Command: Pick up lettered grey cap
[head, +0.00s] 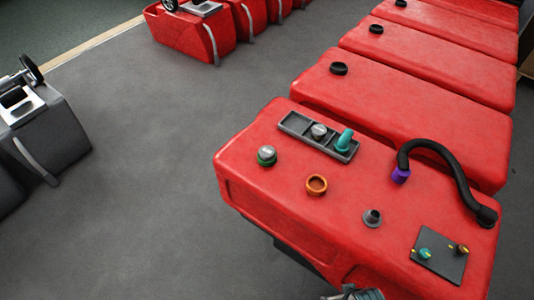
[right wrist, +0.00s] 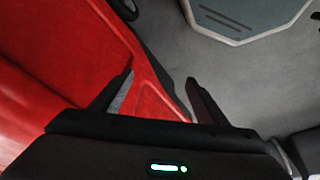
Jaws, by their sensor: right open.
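A grey-topped cap (head: 266,152) sits on a green ring on the near red tank (head: 245,180), at its left side in the head view. Another round grey cap (head: 319,131) lies in a dark grey tray (head: 297,124) on the same tank. Any lettering on either is too small to read. My right gripper (right wrist: 159,78) shows in the right wrist view with its two fingers apart and nothing between them. Red bodywork is behind the fingers, and no cap shows there. My left gripper is not in view.
A teal elbow piece (head: 344,140) is in the tray. An orange ring (head: 316,185), a grey funnel-like fitting (head: 372,218), a black hose (head: 448,158) with a purple end, and a dark panel (head: 440,255) with knobs share the tank top. More red tanks (head: 400,100) stand behind.

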